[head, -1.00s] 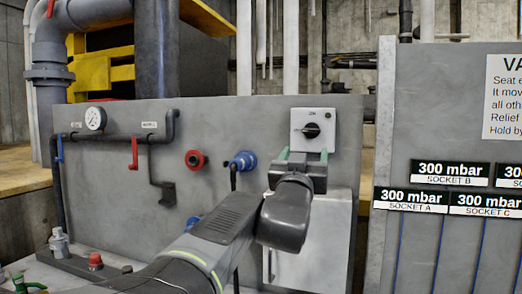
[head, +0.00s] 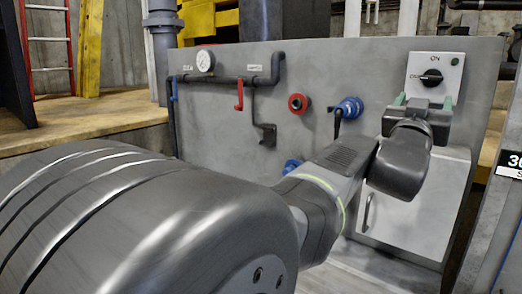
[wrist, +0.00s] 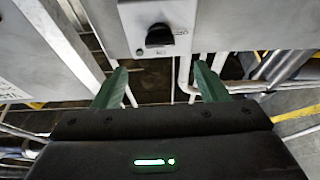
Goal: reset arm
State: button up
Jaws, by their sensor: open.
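My gripper (head: 422,101) is open and empty, with two green fingers pointing up just below a light grey switch box (head: 436,80) on the grey panel. The box carries a black rotary knob (head: 432,78) and a small green light. In the wrist view, my gripper (wrist: 157,86) shows its two green fingers spread apart. The knob (wrist: 159,35) sits above and between the fingertips there, apart from them. My arm reaches across the head view from the lower left.
The grey panel (head: 330,70) carries a gauge (head: 205,61), a red lever (head: 239,94), a red fitting (head: 298,103) and a blue fitting (head: 349,107). A white cover with a handle (head: 367,212) is below my gripper. A red ladder (head: 48,45) stands at the far left.

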aim_at(431, 80)
jog(key=p+x, duration=0.2)
jog(key=x, duration=0.8)
jog(key=shift+w+d+r, duration=0.25)
jog(key=shift+a+f+p, duration=0.1)
jog(key=shift+p, duration=0.2)
jog(key=shift+s+f+b, duration=0.1)
jog(key=shift+f+b, duration=0.05)
jog(key=shift+b, duration=0.2)
